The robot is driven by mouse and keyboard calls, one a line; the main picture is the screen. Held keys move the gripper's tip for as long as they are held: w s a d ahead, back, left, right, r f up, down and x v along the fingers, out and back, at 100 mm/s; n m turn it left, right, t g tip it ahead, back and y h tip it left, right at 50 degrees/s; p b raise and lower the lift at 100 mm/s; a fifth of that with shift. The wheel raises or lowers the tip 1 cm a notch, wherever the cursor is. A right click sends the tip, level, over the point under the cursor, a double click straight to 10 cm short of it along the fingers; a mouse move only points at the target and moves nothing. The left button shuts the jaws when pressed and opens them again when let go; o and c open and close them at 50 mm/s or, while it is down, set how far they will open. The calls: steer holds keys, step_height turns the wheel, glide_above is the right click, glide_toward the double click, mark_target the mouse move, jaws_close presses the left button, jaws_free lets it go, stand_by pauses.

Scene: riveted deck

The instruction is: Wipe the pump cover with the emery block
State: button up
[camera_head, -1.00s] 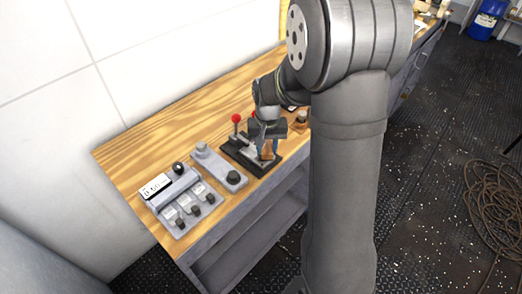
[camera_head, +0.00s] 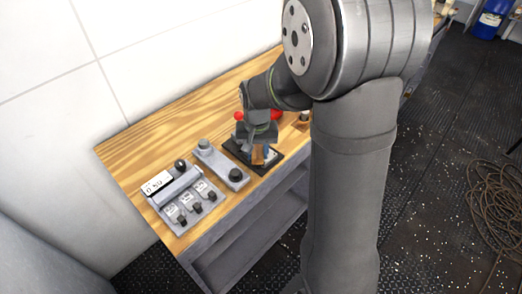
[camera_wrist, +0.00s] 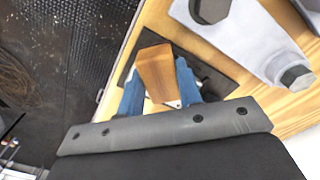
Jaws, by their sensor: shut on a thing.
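My gripper (camera_head: 261,157) is shut on a brown block (camera_wrist: 155,70), which looks like the emery block. Its blue fingers grip the block from both sides in the wrist view. The block also shows low between the fingers in the head view (camera_head: 257,155). It is over the black plate (camera_head: 273,163); I cannot tell whether they touch. A grey oblong part (camera_head: 222,165) with a knob or bolt near each end lies just left of the plate. I cannot tell for sure which part is the pump cover. The arm and gripper hide much of the black plate.
A grey panel (camera_head: 180,205) with a white display and several dark knobs stands left on the wooden bench (camera_head: 135,150). A red ball (camera_head: 238,116) stands behind my gripper and another red thing (camera_head: 277,114) to its right. Bare wood lies at the back left.

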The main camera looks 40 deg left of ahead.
steer(key=shift+r, duration=3.4)
steer(key=w+d+f+m, duration=0.2)
steer(key=w+d+f, duration=0.3)
steer(key=w+d, duration=0.45)
steer(key=w+d+f+m, duration=0.3)
steer(key=w+d+f, duration=0.2)
steer(key=w+d, duration=0.4)
steer(key=w+d+f+m, duration=0.1)
steer(key=w+d+f, duration=0.1)
steer(key=d, duration=0.5)
steer(key=w+d+f+m, duration=0.1)
steer(key=w+d+f, duration=0.2)
steer(key=d, duration=0.4)
steer(key=w+d+f+m, duration=0.2)
steer(key=d+f, duration=0.2)
steer(key=d, duration=0.3)
steer(key=shift+w+d+f, duration=0.15)
steer(key=shift+w+d, duration=0.15)
